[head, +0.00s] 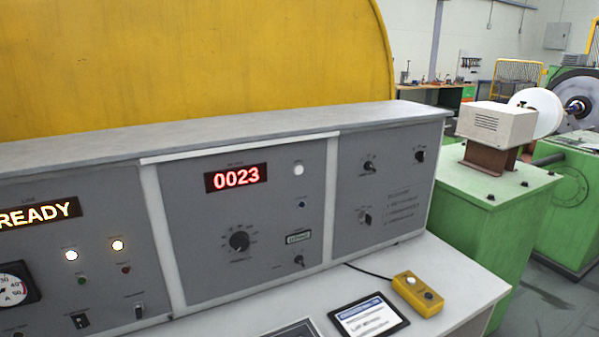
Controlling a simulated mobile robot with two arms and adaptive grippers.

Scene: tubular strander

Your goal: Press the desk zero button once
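The grey control desk (200,270) fills the lower left of the head view. Its middle panel has a red display (236,178) reading 0023. Right of the display is a round white lamp or button (298,169). The labels by both are too small to read, so I cannot tell for sure which is the zero button. A large black rotary knob (239,241), a small window (298,237) and a small switch (299,260) sit lower on this panel. Neither gripper is in view.
The left panel has a READY display (38,213), two lit lamps and a gauge (14,288). On the desk's white ledge lie a tablet (368,315) and a yellow button box (417,294) with a cable. Green machinery (495,215) stands at right; a yellow guard (190,60) is behind.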

